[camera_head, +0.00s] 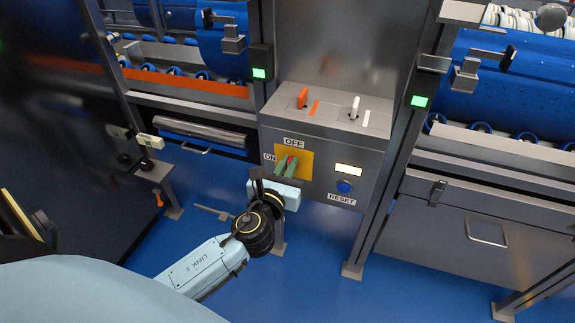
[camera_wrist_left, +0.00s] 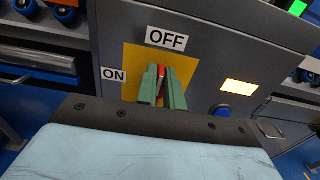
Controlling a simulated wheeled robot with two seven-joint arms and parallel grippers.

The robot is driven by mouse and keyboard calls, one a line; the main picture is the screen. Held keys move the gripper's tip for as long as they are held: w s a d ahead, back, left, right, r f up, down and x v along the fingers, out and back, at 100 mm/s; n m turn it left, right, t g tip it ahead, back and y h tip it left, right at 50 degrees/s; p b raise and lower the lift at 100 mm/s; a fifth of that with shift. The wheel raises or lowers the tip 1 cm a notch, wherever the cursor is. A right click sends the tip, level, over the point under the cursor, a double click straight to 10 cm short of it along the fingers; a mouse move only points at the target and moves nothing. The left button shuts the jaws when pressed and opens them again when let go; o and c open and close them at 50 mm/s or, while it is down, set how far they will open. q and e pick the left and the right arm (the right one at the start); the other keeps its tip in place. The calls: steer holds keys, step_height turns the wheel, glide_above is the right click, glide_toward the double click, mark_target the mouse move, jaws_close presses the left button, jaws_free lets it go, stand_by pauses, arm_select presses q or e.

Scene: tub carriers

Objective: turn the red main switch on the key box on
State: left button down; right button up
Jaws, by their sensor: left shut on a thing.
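The key box (camera_head: 340,150) is a grey cabinet in the middle of the head view. A yellow plate (camera_head: 307,165) on its front carries the red main switch (camera_head: 292,160), with OFF marked above and ON to the left. The switch handle also shows in the left wrist view (camera_wrist_left: 162,74), pointing up toward OFF. My left gripper (camera_head: 286,167) is shut on the handle, with a green finger on each side of it; the fingers (camera_wrist_left: 162,88) hide part of the switch. My right gripper is not in view.
An orange lever (camera_head: 303,98) and a white lever (camera_head: 354,107) stand on the box's top. Metal posts flank the box; blue floor (camera_head: 320,240) lies below.

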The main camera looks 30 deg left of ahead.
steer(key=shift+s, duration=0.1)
arm_select(q)
steer(key=n, duration=0.3)
steer(key=shift+s+a+f, duration=0.1)
steer(key=shift+a, duration=0.3)
steer(key=shift+s+a+f+n+b, duration=0.1)
steer(key=shift+a+f+n+b, duration=0.3)
steer(key=shift+n, duration=2.05)
steer(key=shift+s+a+f+n+b, duration=0.1)
steer(key=shift+a+f+n+b, duration=0.3)
steer(key=shift+n, duration=2.1)
steer(key=shift+s+a+f+n+b, duration=0.1)
steer(key=shift+a+f+n, duration=0.35)
steer(key=shift+n, duration=2)
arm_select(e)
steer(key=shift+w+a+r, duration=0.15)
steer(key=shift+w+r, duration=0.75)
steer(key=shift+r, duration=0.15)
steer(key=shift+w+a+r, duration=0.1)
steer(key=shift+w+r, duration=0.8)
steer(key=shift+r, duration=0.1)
arm_select(q)
steer(key=shift+d+f, duration=0.2)
